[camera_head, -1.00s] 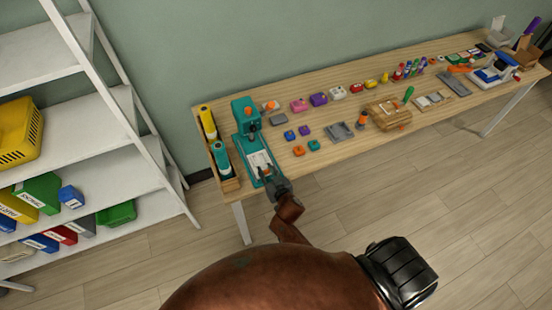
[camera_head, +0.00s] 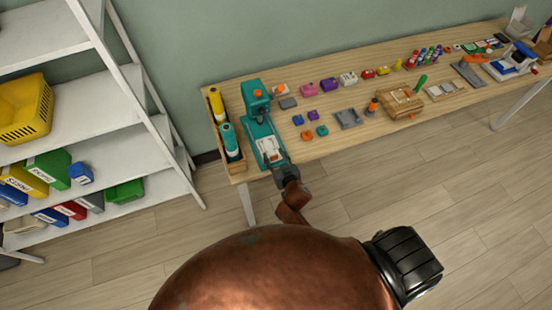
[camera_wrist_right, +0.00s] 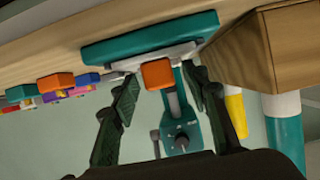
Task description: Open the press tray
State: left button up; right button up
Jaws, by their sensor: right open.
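The teal press (camera_head: 256,98) stands at the left end of the workbench, and its pale tray (camera_head: 268,146) lies on the teal base towards the front edge. My right gripper (camera_head: 276,165) is at the front of the tray. In the right wrist view, the press and bench appear upside down. There my open right gripper (camera_wrist_right: 160,80) has one dark finger on each side of an orange block (camera_wrist_right: 157,73) at the front of the pale tray (camera_wrist_right: 140,59). The fingers look apart from the block, though contact is hard to judge. My left gripper is not in view.
A wooden holder (camera_head: 236,168) with yellow and teal bottles stands close left of the press. Small coloured blocks and a grey tray (camera_head: 347,118) lie to its right on the workbench (camera_head: 330,140). White shelves (camera_head: 150,155) stand farther left.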

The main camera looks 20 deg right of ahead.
jog(key=v, duration=1.2)
jog(key=shift+f, duration=0.1)
jog(key=s+d+f+n+g+y, duration=0.1)
jog(key=s+f+g, duration=0.35)
jog(key=f, duration=1.15)
jog(key=s+f+n+g, duration=0.15)
jog(key=s+f, duration=0.65)
jog(key=f, duration=0.9)
jog(key=s+d+f+g, duration=0.2)
jog(key=s+f, duration=0.4)
jog(key=s, duration=0.4)
jog(key=s+d+f+g, duration=0.2)
jog(key=s+f, duration=0.4)
jog(key=s, duration=0.4)
jog(key=s+d+f+g, duration=0.2)
jog(key=s+f, duration=0.4)
jog(key=s, duration=0.5)
jog(key=shift+d+f, duration=0.2)
jog(key=shift+d, duration=0.3)
